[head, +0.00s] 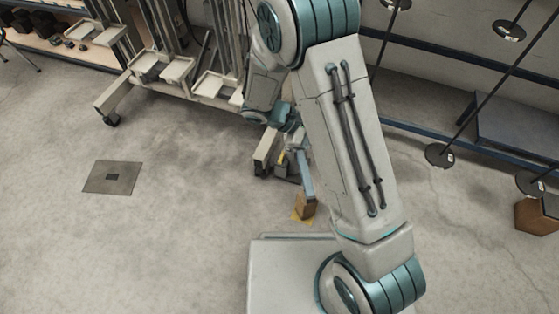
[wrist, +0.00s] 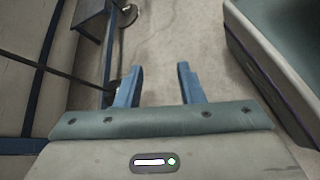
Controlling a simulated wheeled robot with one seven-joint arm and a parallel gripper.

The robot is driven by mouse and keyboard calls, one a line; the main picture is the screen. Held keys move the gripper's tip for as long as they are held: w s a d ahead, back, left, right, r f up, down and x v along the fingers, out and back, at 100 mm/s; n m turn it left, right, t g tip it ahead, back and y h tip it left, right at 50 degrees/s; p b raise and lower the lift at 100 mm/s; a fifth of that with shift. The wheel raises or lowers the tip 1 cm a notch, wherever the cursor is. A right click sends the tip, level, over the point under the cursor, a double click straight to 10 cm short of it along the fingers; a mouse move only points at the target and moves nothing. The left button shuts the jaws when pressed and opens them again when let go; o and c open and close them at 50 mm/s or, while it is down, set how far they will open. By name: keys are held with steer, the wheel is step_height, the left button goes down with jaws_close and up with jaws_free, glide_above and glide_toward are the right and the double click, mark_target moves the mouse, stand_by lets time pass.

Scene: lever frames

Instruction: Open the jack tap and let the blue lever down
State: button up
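A blue bar that looks like the blue lever (head: 306,176) slants down beside my arm in the head view. Its lower end is just above or against a brown block (head: 305,207); I cannot tell if they touch. Its upper end meets a small grey mechanism with a yellow part (head: 281,158), partly hidden by my arm. I cannot make out the jack tap. My gripper (wrist: 160,70) shows two blue fingers apart in the wrist view, with only bare floor between them. Neither lever nor tap is identifiable there. My arm covers much of the middle of the head view.
Cream frames with trays (head: 220,84) stand at the upper left. A rack with dark discs on rods (head: 440,155) is at the right, near a brown box (head: 537,215). A dark plate (head: 112,177) lies on the floor.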

steer(key=w+a+f+n+t+h, duration=0.3)
steer(key=a+f+n+t, duration=0.15)
steer(key=f, duration=0.35)
steer(key=n+t+y, duration=0.8)
steer(key=n+t, duration=0.5)
steer(key=n, duration=0.3)
glide_toward(279, 163)
steer(key=shift+m, duration=0.25)
steer(key=b+x, duration=0.4)
steer(key=x, duration=0.5)
steer(key=shift+w+d+f, duration=0.15)
steer(key=shift+w+f, duration=0.05)
steer(key=shift+w+d+r, duration=0.1)
steer(key=shift+w+d, duration=0.05)
steer(key=shift+w, duration=0.35)
steer(key=shift+y, duration=0.4)
jaws_close()
